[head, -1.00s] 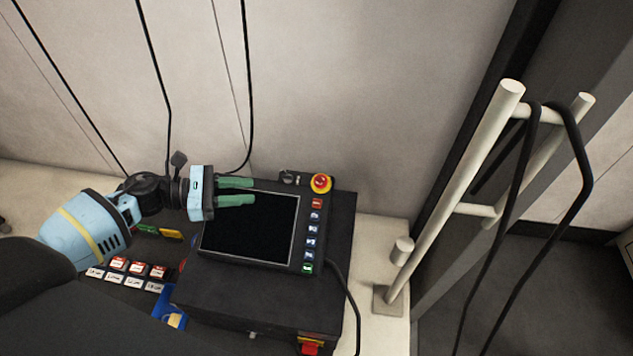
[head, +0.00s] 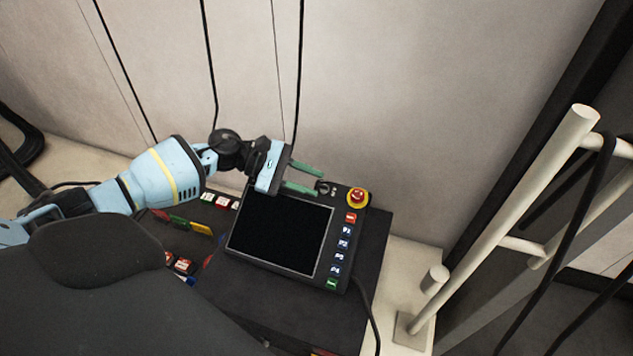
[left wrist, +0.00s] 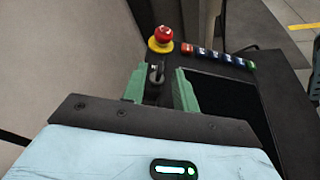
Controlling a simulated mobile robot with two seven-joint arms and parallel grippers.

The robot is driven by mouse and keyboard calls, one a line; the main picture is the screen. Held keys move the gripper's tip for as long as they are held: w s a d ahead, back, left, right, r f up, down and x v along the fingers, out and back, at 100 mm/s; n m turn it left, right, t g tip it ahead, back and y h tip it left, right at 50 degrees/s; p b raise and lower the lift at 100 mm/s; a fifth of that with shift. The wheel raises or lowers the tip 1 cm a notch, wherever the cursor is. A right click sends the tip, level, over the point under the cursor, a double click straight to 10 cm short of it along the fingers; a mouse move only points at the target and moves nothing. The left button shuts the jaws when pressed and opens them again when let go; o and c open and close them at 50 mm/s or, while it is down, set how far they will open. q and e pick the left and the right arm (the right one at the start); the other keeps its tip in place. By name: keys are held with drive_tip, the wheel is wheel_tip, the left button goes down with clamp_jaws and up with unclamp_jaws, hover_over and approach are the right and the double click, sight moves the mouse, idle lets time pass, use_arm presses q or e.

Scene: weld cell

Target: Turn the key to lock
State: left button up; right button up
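The key (left wrist: 155,73) is small and dark and stands in a switch at the top edge of the teach pendant, beside the red emergency stop (left wrist: 163,38). In the head view the key switch (head: 324,187) is partly covered by the near finger. My left gripper (head: 321,181) has green fingers and reaches in from the left over the top of the pendant. In the left wrist view the fingers are apart, one on each side of the key, with gaps visible. Whether either touches it cannot be told. My right gripper is not in view.
The pendant's black screen (head: 280,232) lies below the gripper, with a column of buttons (head: 342,244) on its right. A dark box (head: 350,300) carries the pendant. A pale metal rail (head: 500,215) with cables stands at the right. The wall is close behind.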

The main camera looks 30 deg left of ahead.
use_arm(q)
drive_tip(key=shift+x, duration=1.05)
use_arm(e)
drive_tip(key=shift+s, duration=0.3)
use_arm(q)
clamp_jaws()
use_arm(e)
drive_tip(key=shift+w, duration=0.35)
